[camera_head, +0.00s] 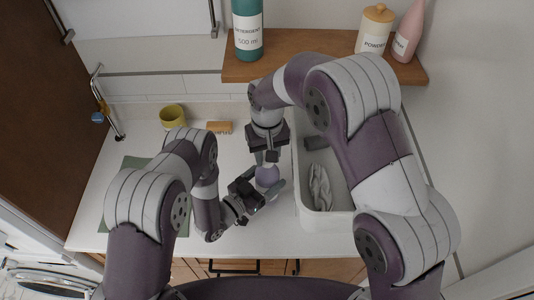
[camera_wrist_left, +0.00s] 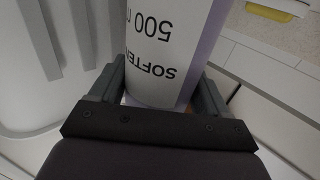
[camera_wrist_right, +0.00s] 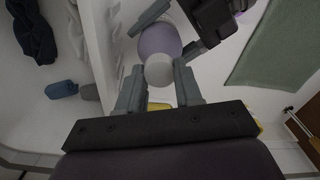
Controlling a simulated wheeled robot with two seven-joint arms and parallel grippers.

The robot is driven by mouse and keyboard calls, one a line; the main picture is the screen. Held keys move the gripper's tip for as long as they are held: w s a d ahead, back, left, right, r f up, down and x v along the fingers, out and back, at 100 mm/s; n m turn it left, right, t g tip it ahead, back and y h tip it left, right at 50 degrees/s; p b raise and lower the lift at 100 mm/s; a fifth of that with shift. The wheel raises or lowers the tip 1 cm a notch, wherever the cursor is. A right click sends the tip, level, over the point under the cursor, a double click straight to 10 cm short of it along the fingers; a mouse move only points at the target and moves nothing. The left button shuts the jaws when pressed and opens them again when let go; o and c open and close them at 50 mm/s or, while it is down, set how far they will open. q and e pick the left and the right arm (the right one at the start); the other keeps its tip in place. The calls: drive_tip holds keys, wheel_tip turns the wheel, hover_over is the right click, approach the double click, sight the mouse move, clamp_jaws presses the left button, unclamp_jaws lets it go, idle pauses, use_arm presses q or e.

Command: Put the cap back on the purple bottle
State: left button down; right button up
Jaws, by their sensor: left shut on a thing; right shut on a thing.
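The purple bottle (camera_head: 267,176) is on or just above the white counter, left of the white basin. Its white label, reading SOFTEN and 500, shows in the left wrist view (camera_wrist_left: 165,45). My left gripper (camera_head: 268,190) is shut around the bottle's body. My right gripper (camera_head: 269,157) is above the bottle, pointing down, shut on the pale cap (camera_wrist_right: 160,70). In the right wrist view the cap lines up over the purple bottle (camera_wrist_right: 160,40). I cannot tell whether the cap touches the neck, which is hidden behind it.
A white basin (camera_head: 297,190) with a grey cloth (camera_head: 319,187) stands close on the right. A yellow cup (camera_head: 173,116) and a wooden brush (camera_head: 218,127) are behind. A green mat (camera_head: 131,163) lies left. A wooden shelf (camera_head: 300,66) holds a teal detergent bottle (camera_head: 247,30), a powder jar (camera_head: 374,30) and a pink bottle (camera_head: 408,35).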

drive_tip(key=m, duration=0.4)
drive_tip(key=shift+m, duration=0.3)
drive_tip(key=m, duration=0.3)
drive_tip(key=shift+m, duration=0.4)
drive_tip(key=m, duration=1.1)
drive_tip(key=shift+m, duration=0.3)
drive_tip(key=m, duration=0.4)
drive_tip(key=o, duration=1.1)
drive_tip(key=shift+c, duration=0.2)
wheel_tip(320, 180, up, 7)
drive_tip(key=shift+r, duration=0.15)
